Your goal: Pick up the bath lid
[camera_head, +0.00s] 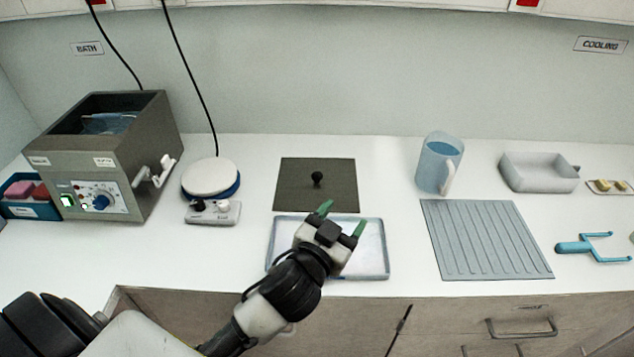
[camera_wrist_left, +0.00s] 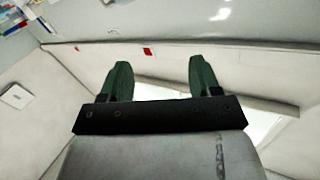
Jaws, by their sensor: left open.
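The bath lid (camera_head: 292,192) is a flat dark grey-green square plate with a round black knob (camera_head: 317,179) at its middle. It lies flat on the white counter in the head view. My left gripper (camera_head: 342,218) is in front of the lid, over the white tray, with its green fingertips apart and nothing between them. In the left wrist view the two green fingers (camera_wrist_left: 160,80) are spread and empty, and the lid does not show. The open bath (camera_head: 160,128) stands at the left, with liquid visible inside. My right gripper is not in view.
A shallow tray (camera_head: 376,262) lies in front of the lid. A round-topped stirrer or hotplate (camera_head: 210,178) is to its left. A blue jug (camera_head: 438,165), a ribbed mat (camera_head: 485,240), a grey basin (camera_head: 538,174) and a blue forked tool (camera_head: 575,247) are to the right. Counter beside the lid is clear.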

